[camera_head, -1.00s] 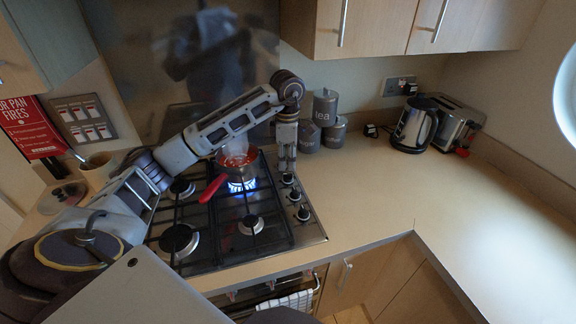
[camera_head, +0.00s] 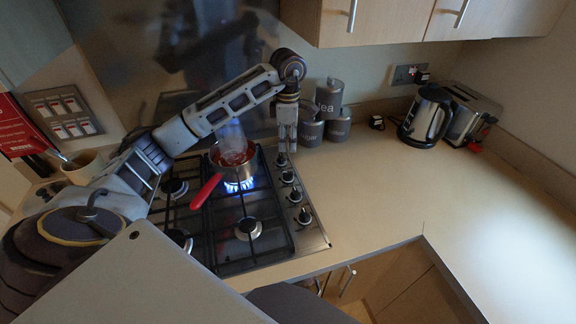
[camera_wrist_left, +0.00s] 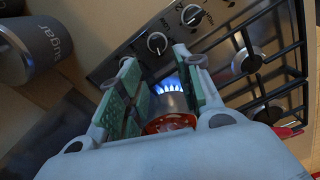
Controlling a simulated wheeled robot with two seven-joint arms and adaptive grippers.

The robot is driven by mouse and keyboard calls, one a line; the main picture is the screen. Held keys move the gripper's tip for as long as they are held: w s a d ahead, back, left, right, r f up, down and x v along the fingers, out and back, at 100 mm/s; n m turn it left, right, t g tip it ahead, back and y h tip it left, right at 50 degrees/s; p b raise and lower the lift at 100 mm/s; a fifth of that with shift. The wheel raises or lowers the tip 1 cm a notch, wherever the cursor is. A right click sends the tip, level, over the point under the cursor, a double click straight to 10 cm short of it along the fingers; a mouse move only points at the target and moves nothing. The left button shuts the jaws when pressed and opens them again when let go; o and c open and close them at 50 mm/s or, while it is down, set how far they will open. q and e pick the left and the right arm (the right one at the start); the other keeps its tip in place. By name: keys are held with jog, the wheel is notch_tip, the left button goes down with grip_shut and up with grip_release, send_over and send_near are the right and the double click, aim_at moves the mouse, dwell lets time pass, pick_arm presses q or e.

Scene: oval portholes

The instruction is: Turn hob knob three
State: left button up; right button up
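Several black-and-silver hob knobs run in a row along the right side of the hob (camera_head: 262,262). From far to near in the head view are the far knob (camera_head: 281,159), the second (camera_head: 287,176), the third (camera_head: 295,196) and the nearest (camera_head: 304,215). I cannot tell how the knobs are numbered. My left gripper (camera_head: 287,148) points down at the far end of the row, beside the far knob. In the left wrist view its fingers (camera_wrist_left: 157,62) are apart with nothing gripped; one knob (camera_wrist_left: 157,42) shows just past the tips and another (camera_wrist_left: 191,14) beyond. My right gripper is not in view.
A pan with a red handle (camera_head: 206,190) stands over a lit blue flame (camera_head: 238,185), close to my left forearm. Grey canisters (camera_head: 328,97) stand behind the gripper. A kettle (camera_head: 425,116) and toaster (camera_head: 470,115) are farther right. The worktop (camera_head: 400,195) is clear.

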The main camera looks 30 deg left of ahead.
aim_at(288, 172)
pick_arm(q)
jog(key=shift+w+a, duration=0.15)
jog(key=shift+w, duration=0.1)
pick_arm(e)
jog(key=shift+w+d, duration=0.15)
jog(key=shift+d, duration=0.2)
pick_arm(q)
jog(key=shift+f+p, duration=1.05)
jog(key=shift+f, duration=5.8)
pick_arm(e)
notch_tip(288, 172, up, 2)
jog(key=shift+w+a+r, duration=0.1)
pick_arm(q)
jog(key=shift+c, duration=0.4)
